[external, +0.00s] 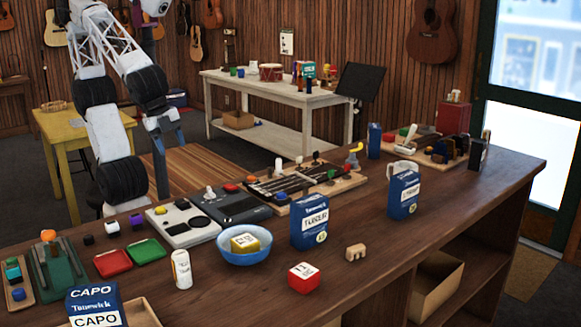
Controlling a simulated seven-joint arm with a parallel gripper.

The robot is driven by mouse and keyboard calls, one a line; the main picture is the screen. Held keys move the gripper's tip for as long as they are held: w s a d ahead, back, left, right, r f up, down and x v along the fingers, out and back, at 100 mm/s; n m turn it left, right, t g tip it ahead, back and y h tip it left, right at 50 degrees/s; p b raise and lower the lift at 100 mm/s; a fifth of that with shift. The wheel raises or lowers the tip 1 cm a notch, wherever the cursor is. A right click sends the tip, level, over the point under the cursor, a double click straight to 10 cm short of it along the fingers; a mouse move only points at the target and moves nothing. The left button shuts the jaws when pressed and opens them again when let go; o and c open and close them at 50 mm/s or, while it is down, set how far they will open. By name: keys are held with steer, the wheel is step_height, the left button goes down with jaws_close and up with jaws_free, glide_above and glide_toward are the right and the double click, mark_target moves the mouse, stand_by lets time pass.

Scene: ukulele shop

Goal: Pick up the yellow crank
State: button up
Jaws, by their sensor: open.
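A small yellow piece that looks like the yellow crank (356,148) sits at the right end of a wooden board (349,184) on the dark brown counter. It stands on top of a small grey part, and its exact shape is too small to tell. My gripper (168,160) hangs pointing down behind the counter's far edge, well to the left of the crank. Its fingers are apart, with nothing seen between them.
A black and grey device (238,205), a blue bowl (244,256) and a blue tuner box (310,222) stand left of the crank. A white mug (401,170) and a blue box (374,140) stand to its right.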

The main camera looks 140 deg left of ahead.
steer(key=w+a+m+g+y, duration=0.1)
steer(key=w+a+m+y, duration=0.45)
steer(key=a, duration=0.95)
steer(key=m+g+y, duration=0.1)
steer(key=m+y, duration=0.5)
steer(key=m, duration=0.5)
glide_toward(351, 150)
steer(key=x, duration=0.3)
steer(key=shift+a+n+h, duration=0.25)
steer(key=shift+a+f, duration=0.1)
steer(key=shift+a, duration=0.1)
steer(key=shift+x, duration=1.2)
steer(key=shift+a, duration=0.1)
steer(key=shift+x, duration=2.55)
